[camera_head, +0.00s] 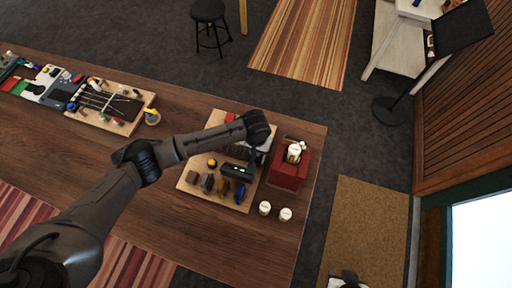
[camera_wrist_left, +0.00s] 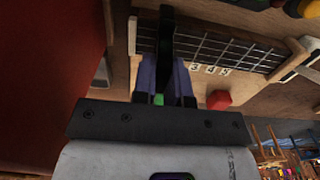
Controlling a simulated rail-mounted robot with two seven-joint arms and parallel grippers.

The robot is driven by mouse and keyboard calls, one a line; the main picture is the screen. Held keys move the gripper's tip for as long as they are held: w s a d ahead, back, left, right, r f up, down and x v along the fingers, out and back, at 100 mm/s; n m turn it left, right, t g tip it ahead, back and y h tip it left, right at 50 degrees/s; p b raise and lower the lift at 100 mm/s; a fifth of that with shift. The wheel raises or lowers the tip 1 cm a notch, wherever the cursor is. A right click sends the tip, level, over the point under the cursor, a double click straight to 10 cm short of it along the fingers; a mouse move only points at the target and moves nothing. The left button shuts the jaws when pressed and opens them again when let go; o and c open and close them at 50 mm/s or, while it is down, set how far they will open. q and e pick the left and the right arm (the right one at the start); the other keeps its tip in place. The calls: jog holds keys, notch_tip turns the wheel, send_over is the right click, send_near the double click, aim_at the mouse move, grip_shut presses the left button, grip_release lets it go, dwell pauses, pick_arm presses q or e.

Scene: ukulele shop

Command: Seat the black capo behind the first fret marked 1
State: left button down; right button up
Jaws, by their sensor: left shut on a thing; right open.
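The black capo (camera_wrist_left: 166,35) stands between the fingers of my left gripper (camera_wrist_left: 165,82) in the left wrist view. The capo overlaps the left part of the strung fretboard (camera_wrist_left: 225,52); I cannot tell if it touches the strings. Marks 3, 4 and 5 (camera_wrist_left: 210,70) show on the fretboard's near side; mark 1 is not visible, and the gripper covers that part. In the head view my left gripper (camera_head: 237,171) is over the wooden board (camera_head: 191,176), its fingertips hidden. My right gripper (camera_head: 347,280) is open at the bottom edge, partly cut off.
A red box (camera_head: 289,174) with a white container stands right of the board. Two white cups (camera_head: 265,208) stand nearby. Several small clamps, one blue (camera_head: 240,193), line the board's front. Another board (camera_head: 146,98) lies far left. The middle of the table is clear.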

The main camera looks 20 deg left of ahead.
pick_arm(q)
jog(key=shift+f, duration=0.6)
dwell(0.7)
jog(key=c, duration=1.4)
grip_release()
jog(key=shift+r, duration=0.1)
jog(key=shift+r+p, duration=0.35)
jog(key=shift+p, duration=0.15)
notch_tip(320, 180, up, 5)
jog(key=p, duration=0.5)
jog(key=shift+p, duration=0.4)
notch_tip(320, 180, up, 5)
jog(key=p, duration=0.6)
jog(key=shift+r, duration=0.1)
